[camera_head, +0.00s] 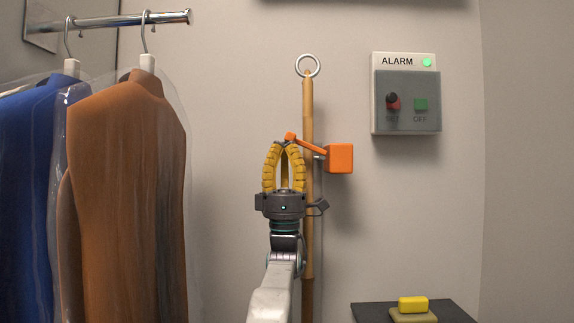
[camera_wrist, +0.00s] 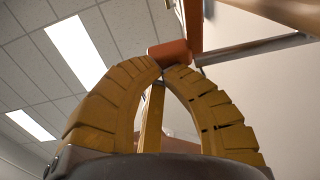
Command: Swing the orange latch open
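The orange latch (camera_head: 308,145) is a thin bar sloping up to the left from an orange block (camera_head: 340,158), across a wooden pole (camera_head: 308,105). A small orange knob at its left end shows in the wrist view (camera_wrist: 172,51). My gripper (camera_head: 289,144) points upward, its curved yellow fingers bowed and their tips together just below the knob. In the wrist view the tips (camera_wrist: 163,69) meet at the knob's lower edge. I cannot tell whether they touch or pinch it.
A metal ring (camera_head: 307,66) tops the pole. Covered garments (camera_head: 125,190) hang from a rail (camera_head: 120,22) at left. An alarm box (camera_head: 406,94) is on the wall at right. A yellow block (camera_head: 413,304) lies on a dark surface (camera_head: 455,313) at lower right.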

